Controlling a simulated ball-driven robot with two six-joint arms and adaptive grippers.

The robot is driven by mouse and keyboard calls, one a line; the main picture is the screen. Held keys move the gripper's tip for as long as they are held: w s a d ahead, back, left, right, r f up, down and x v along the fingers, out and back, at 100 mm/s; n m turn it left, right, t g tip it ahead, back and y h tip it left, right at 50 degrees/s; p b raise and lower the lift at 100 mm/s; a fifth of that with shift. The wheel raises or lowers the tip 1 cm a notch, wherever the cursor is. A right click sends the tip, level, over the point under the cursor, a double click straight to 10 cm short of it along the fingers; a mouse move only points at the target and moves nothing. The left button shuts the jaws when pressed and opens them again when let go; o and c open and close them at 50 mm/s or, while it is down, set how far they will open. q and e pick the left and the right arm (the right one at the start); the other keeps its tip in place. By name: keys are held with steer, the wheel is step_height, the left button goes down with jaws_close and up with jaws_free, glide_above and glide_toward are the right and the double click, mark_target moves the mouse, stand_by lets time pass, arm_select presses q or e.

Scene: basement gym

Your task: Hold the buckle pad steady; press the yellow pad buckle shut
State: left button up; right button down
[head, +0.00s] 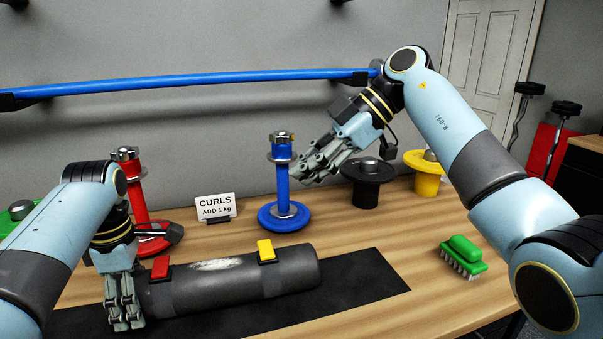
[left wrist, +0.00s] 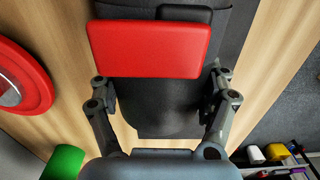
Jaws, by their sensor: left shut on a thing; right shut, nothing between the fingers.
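The buckle pad (head: 212,289), a dark grey roll with a pale worn patch, lies on a black mat (head: 362,283). The yellow pad buckle (head: 266,250) is on its right part, slightly tilted on a dark base; I cannot tell whether it is latched. A red buckle (head: 160,267) is near the left end, and it fills the upper middle of the left wrist view (left wrist: 150,50). My left gripper (head: 127,322) is shut on the pad's left end, its fingers either side. My right gripper (head: 300,180) is shut and empty in the air, above and right of the yellow buckle.
A blue stand (head: 283,180) rises behind the pad, near my right fingertips. A red stand (head: 134,190), a CURLS sign (head: 215,208), a black stand (head: 368,185) and a yellow one (head: 426,175) line the back. A green brush (head: 463,257) lies right; wood between is clear.

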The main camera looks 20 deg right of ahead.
arm_select(q)
steer(key=shift+c, duration=0.2)
steer(key=o, duration=1.3)
steer(key=shift+r, duration=0.1)
